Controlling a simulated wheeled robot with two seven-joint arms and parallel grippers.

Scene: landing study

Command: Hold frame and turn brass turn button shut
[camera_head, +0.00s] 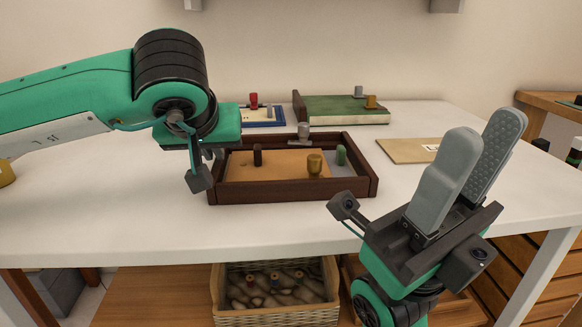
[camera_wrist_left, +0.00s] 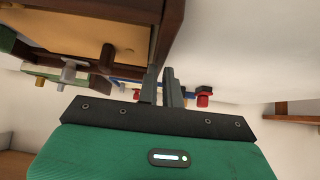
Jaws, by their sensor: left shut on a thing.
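A dark brown wooden frame (camera_head: 290,192) lies on the white table with a tan board (camera_head: 262,168) inside it. The brass turn button (camera_head: 314,166) stands near the front right of the tan board; which way it points is hard to tell. A dark knob (camera_head: 257,155), a green knob (camera_head: 341,155) and a grey knob (camera_head: 303,131) stand around the frame. My left gripper (camera_head: 214,152) is shut on the frame's left side; the wrist view shows its fingers (camera_wrist_left: 161,75) at the frame rail (camera_wrist_left: 168,32). My right gripper (camera_head: 484,128) is open and empty, in front and to the right of the frame.
A blue-edged frame with a red knob (camera_head: 253,102) and a green panel (camera_head: 345,108) lie behind. A tan board (camera_head: 408,150) lies to the right. A wicker basket (camera_head: 274,318) sits below the table. Bare tabletop lies in front of the frame.

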